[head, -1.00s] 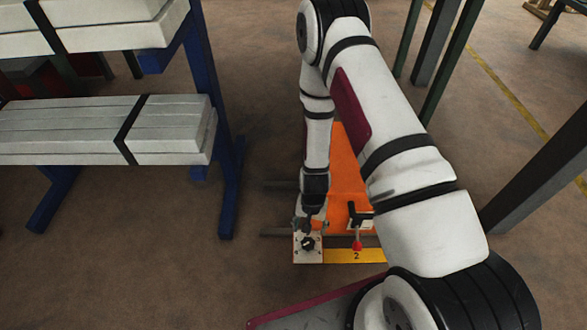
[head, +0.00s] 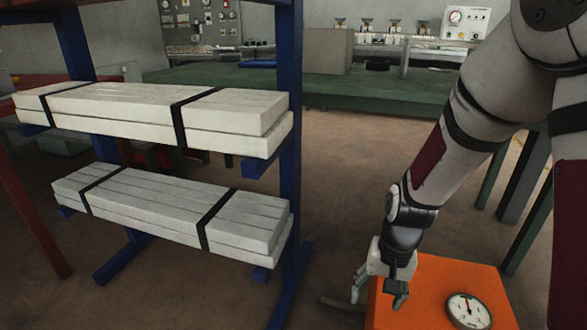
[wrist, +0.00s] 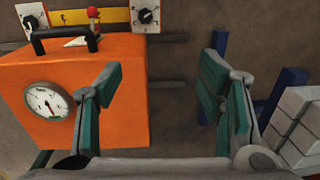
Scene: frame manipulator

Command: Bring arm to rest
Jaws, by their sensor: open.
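My gripper (head: 378,290) hangs at the end of my arm on the right of the head view, beside the left edge of an orange box (head: 440,272). A round white gauge (head: 468,310) sits on the box and also shows in the wrist view (wrist: 48,102).
A blue rack (head: 290,130) with strapped pale beams (head: 170,205) stands left of my gripper. A green bench (head: 230,88) with instruments is at the back. Dark posts (head: 525,180) stand at right.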

